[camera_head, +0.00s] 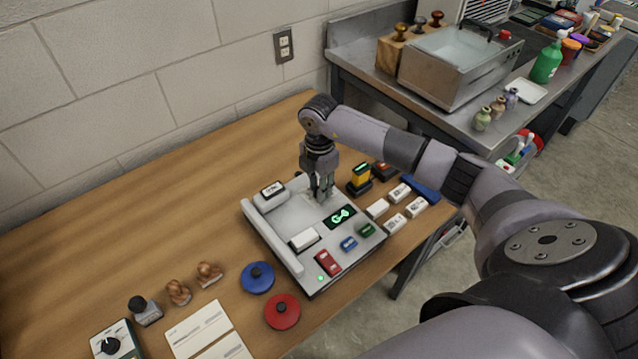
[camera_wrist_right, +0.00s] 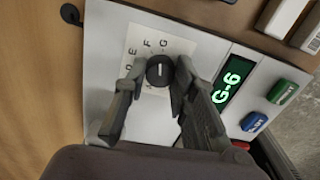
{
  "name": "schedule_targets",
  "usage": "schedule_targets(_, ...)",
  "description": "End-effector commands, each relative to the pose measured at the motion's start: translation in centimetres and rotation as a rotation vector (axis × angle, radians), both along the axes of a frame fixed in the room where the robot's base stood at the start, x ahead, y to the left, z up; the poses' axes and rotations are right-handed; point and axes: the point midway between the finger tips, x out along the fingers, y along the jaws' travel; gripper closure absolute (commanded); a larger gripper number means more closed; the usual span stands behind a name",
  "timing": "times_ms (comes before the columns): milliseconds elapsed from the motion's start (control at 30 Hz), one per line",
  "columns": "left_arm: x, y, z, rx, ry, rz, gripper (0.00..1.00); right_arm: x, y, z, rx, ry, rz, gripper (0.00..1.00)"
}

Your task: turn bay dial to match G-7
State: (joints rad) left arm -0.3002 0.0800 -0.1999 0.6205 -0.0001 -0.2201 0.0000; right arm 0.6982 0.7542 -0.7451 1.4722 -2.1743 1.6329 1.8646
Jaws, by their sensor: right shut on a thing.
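The bay dial (camera_wrist_right: 159,70) is a dark round knob with a short white mark, on a white plate with the letters E, F and G readable beside it. My right gripper (camera_wrist_right: 158,82) is shut on the dial, one finger on each side. In the head view my right gripper (camera_head: 321,197) comes down on the back part of the pale console (camera_head: 277,233) and hides the dial. The green-lit display (camera_wrist_right: 228,92) reads G-6 and also shows in the head view (camera_head: 340,217). My left gripper is not in view.
The console carries a red (camera_head: 328,262), a blue (camera_head: 348,243) and a green button (camera_head: 367,229). Several white labelled blocks (camera_head: 396,223) and a yellow-and-black stamp (camera_head: 360,178) stand close right of the gripper. Blue (camera_head: 257,278) and red discs (camera_head: 282,311) lie in front.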

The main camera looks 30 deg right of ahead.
Motion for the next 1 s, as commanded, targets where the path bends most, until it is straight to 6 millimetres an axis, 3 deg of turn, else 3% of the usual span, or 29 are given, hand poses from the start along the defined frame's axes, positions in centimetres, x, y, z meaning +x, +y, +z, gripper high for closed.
schedule_targets(300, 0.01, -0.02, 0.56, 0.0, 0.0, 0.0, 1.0, 0.08, -0.06, 0.13, -0.001, -0.002, -0.111, 1.0)
schedule_targets(767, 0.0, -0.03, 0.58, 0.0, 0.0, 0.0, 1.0, 0.09, -0.08, 0.1, -0.001, -0.003, -0.128, 1.0)
schedule_targets(800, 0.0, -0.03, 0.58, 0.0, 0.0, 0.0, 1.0, 0.09, -0.08, 0.1, -0.001, -0.003, -0.128, 0.74)
schedule_targets(1000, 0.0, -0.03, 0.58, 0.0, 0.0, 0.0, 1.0, 0.06, -0.05, 0.06, -0.001, -0.002, -0.127, 0.61)
